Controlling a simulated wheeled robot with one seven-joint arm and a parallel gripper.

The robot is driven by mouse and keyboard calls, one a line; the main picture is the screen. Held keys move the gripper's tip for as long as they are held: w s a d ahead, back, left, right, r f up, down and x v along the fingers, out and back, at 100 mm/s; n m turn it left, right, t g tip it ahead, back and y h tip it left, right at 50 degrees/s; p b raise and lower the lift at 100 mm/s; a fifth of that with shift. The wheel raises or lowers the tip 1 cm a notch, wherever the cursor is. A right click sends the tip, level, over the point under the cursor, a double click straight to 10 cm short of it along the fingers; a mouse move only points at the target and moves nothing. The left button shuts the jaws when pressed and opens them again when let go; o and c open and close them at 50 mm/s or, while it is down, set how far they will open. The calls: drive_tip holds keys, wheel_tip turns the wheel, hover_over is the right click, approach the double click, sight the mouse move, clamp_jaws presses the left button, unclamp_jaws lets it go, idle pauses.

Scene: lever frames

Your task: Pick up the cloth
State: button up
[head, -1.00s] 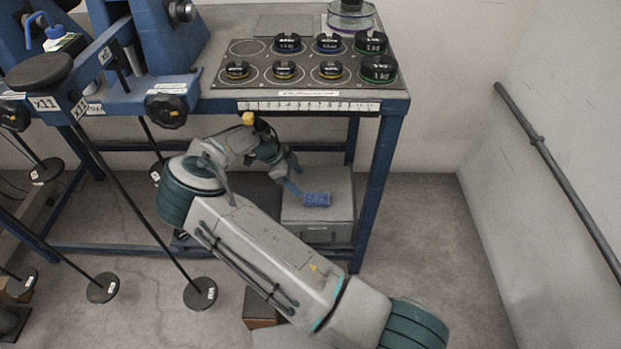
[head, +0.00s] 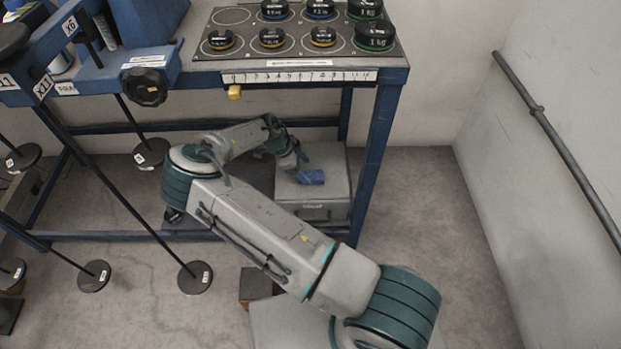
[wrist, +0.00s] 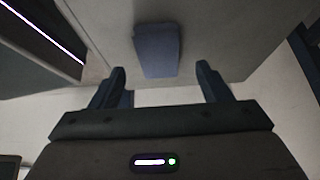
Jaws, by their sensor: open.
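The cloth (head: 311,177) is a small blue folded or rolled piece. It lies on top of a grey metal box (head: 336,192) under the workbench. In the wrist view the cloth (wrist: 157,50) lies beyond the fingertips, roughly midway between them and slightly to the left. My gripper (head: 297,160) is just beside the cloth in the head view, partly hidden by its own wrist. In the wrist view my gripper (wrist: 161,82) has its two fingers wide apart with nothing between them. I cannot tell the exact gap to the cloth.
The blue workbench frame (head: 378,150) surrounds the box, with a leg at its right and the top (head: 300,78) above my arm. A brown block (head: 256,287) lies on the floor. The floor at right is clear.

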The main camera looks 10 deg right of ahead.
sight(311, 175)
drive_tip(key=shift+x, duration=1.55)
drive_tip(key=c, duration=1.1)
wheel_tip(311, 175, up, 10)
drive_tip(key=shift+p, duration=1.1)
drive_tip(key=o, duration=0.4)
drive_tip(key=shift+c, duration=1.4)
drive_tip(key=shift+s+a, duration=0.1)
